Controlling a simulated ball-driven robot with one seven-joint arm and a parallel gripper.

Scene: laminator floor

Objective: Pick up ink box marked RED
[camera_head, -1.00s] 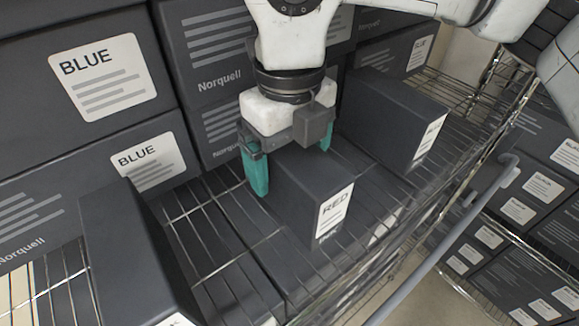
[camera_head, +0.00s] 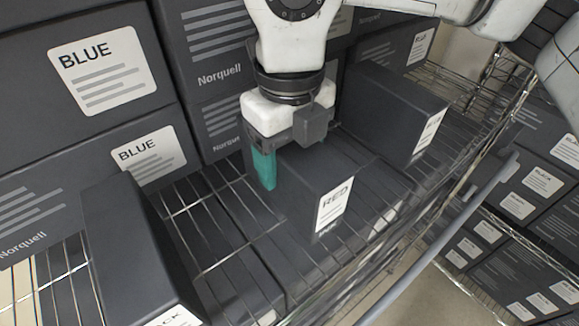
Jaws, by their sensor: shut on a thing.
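The dark ink box marked RED (camera_head: 312,178) is in the middle of the head view, on or just above the wire shelf. Its white label faces the front right. My gripper (camera_head: 294,165) comes from above and is shut on this box, with a teal finger on its left side. The other finger is mostly hidden behind the box. I cannot tell for sure whether the box's underside is clear of the wires.
Large boxes marked BLUE (camera_head: 75,108) stack at the left and back. A dark box (camera_head: 125,250) stands at the front left, another (camera_head: 385,110) to the right. A grey rail (camera_head: 440,240) runs along the front right. More boxes lie under the wire shelf (camera_head: 185,195).

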